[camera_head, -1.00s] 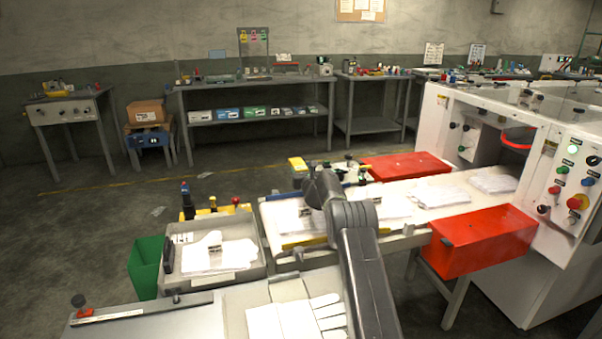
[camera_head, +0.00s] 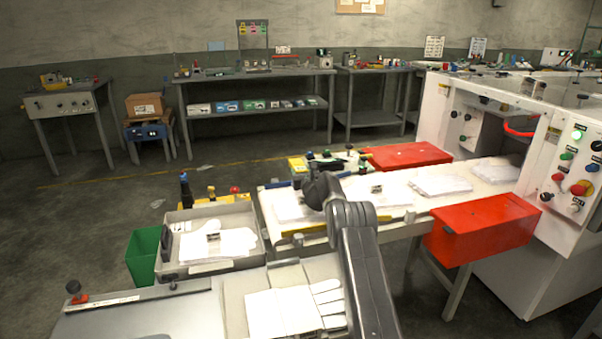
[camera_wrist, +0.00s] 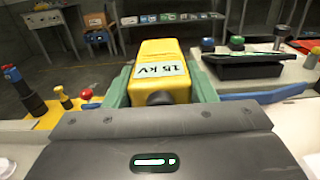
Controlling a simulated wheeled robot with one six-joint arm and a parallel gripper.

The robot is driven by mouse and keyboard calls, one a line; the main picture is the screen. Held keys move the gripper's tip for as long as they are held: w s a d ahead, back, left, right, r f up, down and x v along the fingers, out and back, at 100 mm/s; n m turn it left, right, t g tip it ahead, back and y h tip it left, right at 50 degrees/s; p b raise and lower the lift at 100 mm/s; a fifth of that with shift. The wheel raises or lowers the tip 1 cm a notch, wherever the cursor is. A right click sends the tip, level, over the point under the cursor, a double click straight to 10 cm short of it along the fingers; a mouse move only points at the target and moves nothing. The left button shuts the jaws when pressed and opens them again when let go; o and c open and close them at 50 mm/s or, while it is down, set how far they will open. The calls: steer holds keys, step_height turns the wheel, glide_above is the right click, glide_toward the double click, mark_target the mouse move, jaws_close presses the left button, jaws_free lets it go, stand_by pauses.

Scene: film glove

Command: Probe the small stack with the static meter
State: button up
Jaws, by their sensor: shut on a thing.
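The static meter is a yellow block with a "15 kV" label (camera_wrist: 161,70), seen in the wrist view between the two green fingers of my gripper (camera_wrist: 160,85). The fingers are shut on its sides. In the head view the meter's yellow end (camera_head: 297,164) shows just beyond my dark wrist, above the back of the bench. White glove stacks lie in the grey tray (camera_head: 172,268) and along the white bench (camera_head: 403,213). One stack (camera_head: 232,243) in the tray carries a small clip-like piece. I cannot tell which is the small stack. My wrist partly hides one bench stack (camera_head: 290,208).
A black fixture with coloured knobs (camera_wrist: 245,64) stands right of the meter. A red button (camera_wrist: 86,94) and a blue-black tool (camera_wrist: 22,86) stand left. Red bins (camera_head: 482,230) flank the bench, with a white machine (camera_head: 560,230) at right. A green bin (camera_head: 145,257) stands left.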

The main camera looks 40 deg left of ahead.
steer(key=shift+r+p, duration=2.4)
steer(key=shift+r, duration=1.2)
